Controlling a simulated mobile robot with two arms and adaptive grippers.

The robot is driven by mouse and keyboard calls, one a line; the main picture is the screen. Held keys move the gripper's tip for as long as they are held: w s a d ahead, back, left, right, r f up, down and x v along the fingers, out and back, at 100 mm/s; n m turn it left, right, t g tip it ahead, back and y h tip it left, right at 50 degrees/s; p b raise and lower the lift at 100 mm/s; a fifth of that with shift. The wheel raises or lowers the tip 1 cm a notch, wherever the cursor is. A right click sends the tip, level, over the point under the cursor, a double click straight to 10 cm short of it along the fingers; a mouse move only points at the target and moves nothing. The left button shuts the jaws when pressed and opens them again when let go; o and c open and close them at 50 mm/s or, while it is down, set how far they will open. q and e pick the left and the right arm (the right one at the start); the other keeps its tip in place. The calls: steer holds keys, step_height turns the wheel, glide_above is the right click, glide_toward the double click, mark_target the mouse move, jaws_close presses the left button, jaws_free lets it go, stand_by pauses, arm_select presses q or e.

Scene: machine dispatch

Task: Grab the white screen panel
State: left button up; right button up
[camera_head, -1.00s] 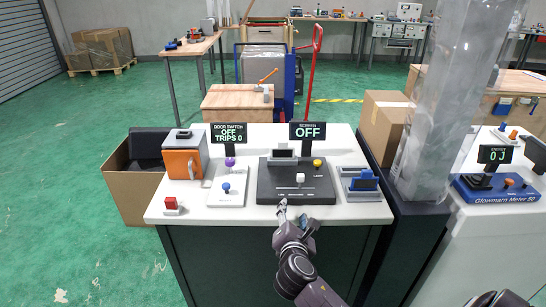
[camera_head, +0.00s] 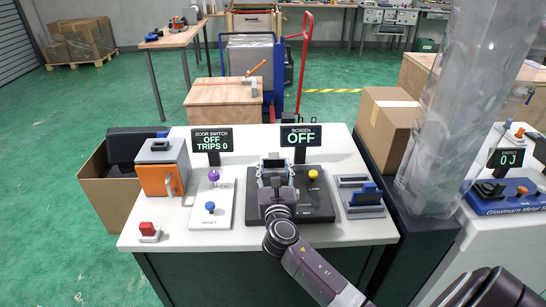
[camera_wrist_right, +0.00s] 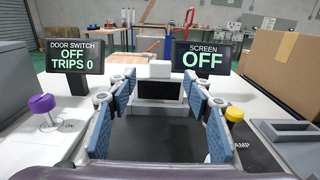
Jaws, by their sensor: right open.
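The white screen panel (camera_wrist_right: 160,109) has a dark display face and a white block on top. It stands at the back of the black console (camera_head: 318,206) on the white table, partly hidden in the head view by my gripper. My right gripper (camera_head: 274,176) is over the console, in front of the panel. In the right wrist view its blue-padded fingers (camera_wrist_right: 160,98) are open, one on each side of the panel, with gaps visible between pads and panel. My left gripper is not in view.
A SCREEN sign (camera_head: 301,136) reading OFF and a door switch sign (camera_head: 212,140) stand behind. A yellow knob (camera_head: 313,174) is right of the gripper.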

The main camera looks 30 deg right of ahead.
mark_target(274, 154)
steer(key=shift+w+d+r, duration=0.1)
steer(key=shift+w+d, duration=0.15)
steer(key=shift+w, duration=0.15)
steer(key=shift+w+d+r, duration=0.1)
steer(key=shift+w+d, duration=0.05)
steer(key=shift+w, duration=0.1)
steer(key=shift+w+d+r, duration=0.15)
steer(key=shift+w+d, duration=0.2)
steer(key=shift+w, duration=0.25)
steer(key=x, duration=0.3)
steer(key=shift+w+d, duration=0.2)
steer(key=shift+w, duration=0.05)
steer(key=shift+w+d, duration=0.15)
steer(key=shift+w, duration=0.05)
steer(key=c, duration=0.5)
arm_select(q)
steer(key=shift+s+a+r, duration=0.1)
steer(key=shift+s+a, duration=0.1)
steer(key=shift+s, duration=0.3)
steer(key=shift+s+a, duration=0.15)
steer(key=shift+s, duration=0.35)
arm_select(e)
jaws_close()
